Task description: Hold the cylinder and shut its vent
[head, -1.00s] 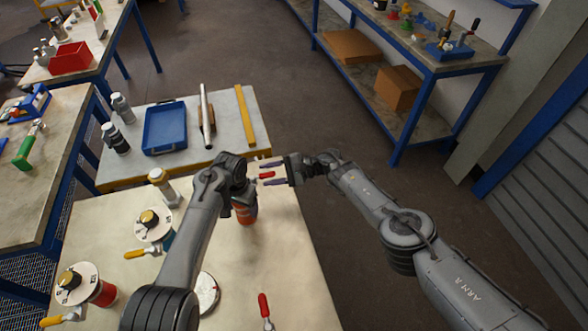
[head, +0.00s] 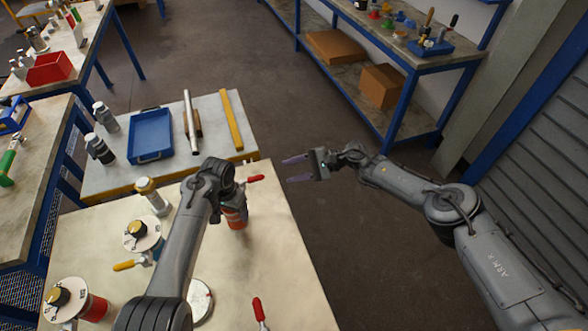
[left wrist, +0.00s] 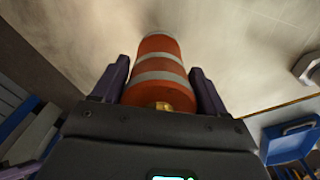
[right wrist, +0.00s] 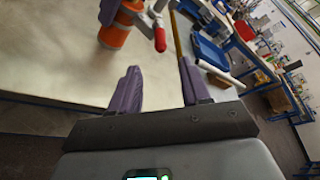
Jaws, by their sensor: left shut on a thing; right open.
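The cylinder (head: 236,218) is orange with pale bands and stands on the pale table. My left gripper (left wrist: 160,68) is shut around it; in the head view my left arm partly hides it. A red-handled lever (head: 255,178) sticks out to the right from its top. In the right wrist view the red handle (right wrist: 160,40) hangs beside the orange body (right wrist: 113,36). My right gripper (head: 285,170) is open and empty, to the right of the red handle and apart from it, past the table edge. Whether the vent is open or shut I cannot tell.
Vessels with white flanges and yellow levers (head: 124,265) stand at the table's left. A white disc (head: 200,298) and another red lever (head: 258,308) are near the front. A blue tray (head: 151,135) lies on the bench behind. Open floor lies right of the table.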

